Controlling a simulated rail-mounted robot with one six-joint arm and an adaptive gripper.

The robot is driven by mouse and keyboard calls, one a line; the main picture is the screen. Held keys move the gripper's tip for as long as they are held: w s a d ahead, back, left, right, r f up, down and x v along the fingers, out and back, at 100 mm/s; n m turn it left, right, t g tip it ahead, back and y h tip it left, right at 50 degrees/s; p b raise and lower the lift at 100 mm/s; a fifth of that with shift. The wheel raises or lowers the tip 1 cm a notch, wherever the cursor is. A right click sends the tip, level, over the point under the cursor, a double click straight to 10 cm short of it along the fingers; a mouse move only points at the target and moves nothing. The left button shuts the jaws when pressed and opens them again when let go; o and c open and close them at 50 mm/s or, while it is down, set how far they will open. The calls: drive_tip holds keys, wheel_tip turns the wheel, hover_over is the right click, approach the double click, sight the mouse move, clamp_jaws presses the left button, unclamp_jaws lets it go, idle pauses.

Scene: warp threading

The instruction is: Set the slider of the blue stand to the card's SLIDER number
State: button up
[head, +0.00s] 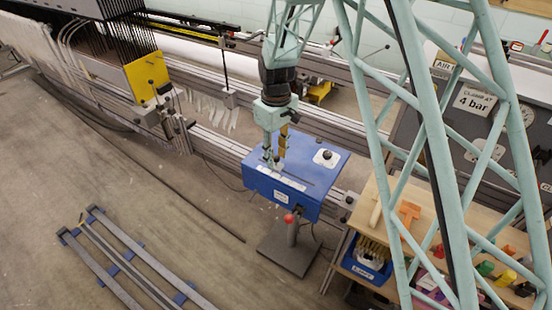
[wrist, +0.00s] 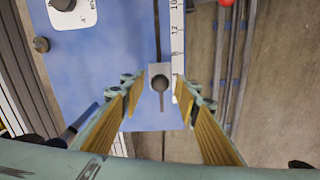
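The blue stand (head: 322,161) is right of centre in the head view; its blue top (wrist: 105,65) fills the middle of the wrist view. A dark slot runs along the top beside a white numbered scale (wrist: 177,45). The slider (wrist: 155,72) is a pale block with a dark knob in line with the slot. My gripper (head: 274,160) is low over the stand. In the wrist view my gripper (wrist: 160,95) is open, one finger on each side of the knob, with visible gaps. The full scale reading is unclear. I cannot make out a card with a SLIDER number.
A white plate with a dark knob (head: 327,157) is on the stand top. A red-tipped lever (head: 289,219) is at its front. A wooden bench (head: 380,205) with a blue bin and coloured parts stands at the right. Rails run behind.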

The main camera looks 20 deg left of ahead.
sight(276, 156)
wheel_tip(276, 156, up, 10)
idle(0.6)
drive_tip(key=shift+r, duration=0.1)
idle(0.3)
drive_tip(key=s+d+r+m+t+b, duration=0.15)
drive_tip(key=s+d+r, duration=0.25)
drive_tip(key=d+r, duration=0.5)
drive_tip(key=s+d+r+m, duration=0.2)
drive_tip(key=s+d+r, duration=0.3)
drive_tip(key=d, duration=0.5)
drive_tip(key=s+d+r+m+t+b, duration=0.1)
drive_tip(key=s+d+r+m, duration=0.15)
drive_tip(key=d+r, duration=0.7)
drive_tip(key=s+d+r+m, duration=0.2)
drive_tip(key=s+d, duration=0.3)
drive_tip(key=s, duration=0.4)
drive_tip(key=s+d+r+m+t+p, duration=0.1)
drive_tip(key=s+d+r+m, duration=0.1)
drive_tip(key=s+d, duration=0.4)
drive_tip(key=s+d+r+m+p, duration=0.1)
drive_tip(key=s+d+m, duration=0.2)
drive_tip(key=s, duration=1)
drive_tip(key=shift+s+d+r, duration=0.35)
drive_tip(key=shift+d+r, duration=0.05)
drive_tip(key=shift+d, duration=1.15)
